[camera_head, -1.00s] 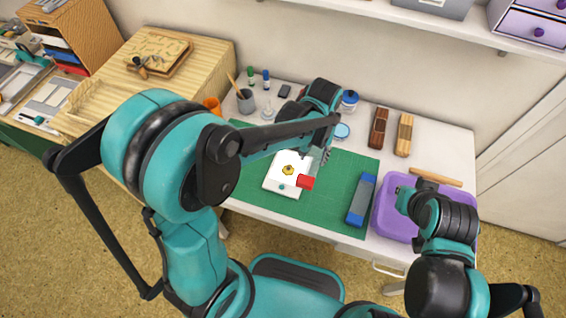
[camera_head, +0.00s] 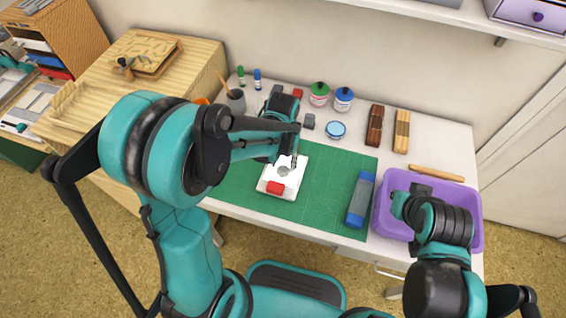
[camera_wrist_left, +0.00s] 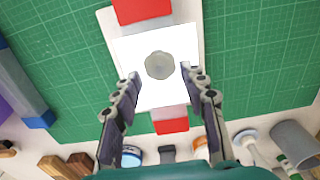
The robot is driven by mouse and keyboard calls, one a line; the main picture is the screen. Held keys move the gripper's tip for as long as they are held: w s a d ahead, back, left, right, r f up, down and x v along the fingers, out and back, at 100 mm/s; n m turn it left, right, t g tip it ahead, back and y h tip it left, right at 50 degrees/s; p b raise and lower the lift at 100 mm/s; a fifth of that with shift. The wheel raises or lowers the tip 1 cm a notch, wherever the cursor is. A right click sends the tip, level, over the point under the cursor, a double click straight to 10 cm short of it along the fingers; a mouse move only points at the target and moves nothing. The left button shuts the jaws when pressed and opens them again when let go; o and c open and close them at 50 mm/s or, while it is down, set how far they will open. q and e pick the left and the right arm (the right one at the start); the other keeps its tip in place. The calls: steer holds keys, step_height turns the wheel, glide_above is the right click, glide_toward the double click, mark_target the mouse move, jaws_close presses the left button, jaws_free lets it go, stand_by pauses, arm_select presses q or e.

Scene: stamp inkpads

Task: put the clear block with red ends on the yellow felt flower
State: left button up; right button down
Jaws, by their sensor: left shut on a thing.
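The clear block with red ends shows one red end (camera_head: 275,187) over the white card (camera_head: 299,163) in the head view. In the left wrist view its red ends (camera_wrist_left: 142,10) lie above and below my left gripper (camera_wrist_left: 163,78), with grey parts beside them. My left gripper (camera_head: 292,163) is shut on this block over the card.
A clear block with blue ends (camera_head: 360,200) lies on the green cutting mat (camera_head: 325,195), right of the card. The purple tray (camera_head: 476,215) stands farther right. Jars (camera_head: 343,99), a pencil cup (camera_head: 236,101) and wooden blocks (camera_head: 402,131) stand behind. The mat between card and blue-ended block is clear.

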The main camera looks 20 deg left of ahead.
mark_target(283, 165)
arm_select(q)
steer(key=shift+f, duration=0.1)
steer(key=o, duration=1)
steer(key=shift+f, duration=0.1)
steer(key=o, duration=0.4)
steer(key=shift+r, duration=0.2)
steer(key=shift+r, duration=0.35)
step_height(283, 165, up, 11)
steer(key=p, duration=0.5)
steer(key=s+a+r+t, duration=0.4)
steer(key=s+r+t, duration=0.3)
steer(key=s, duration=0.3)
steer(key=shift+s+a+r, duration=0.15)
steer(key=shift+a, duration=0.2)
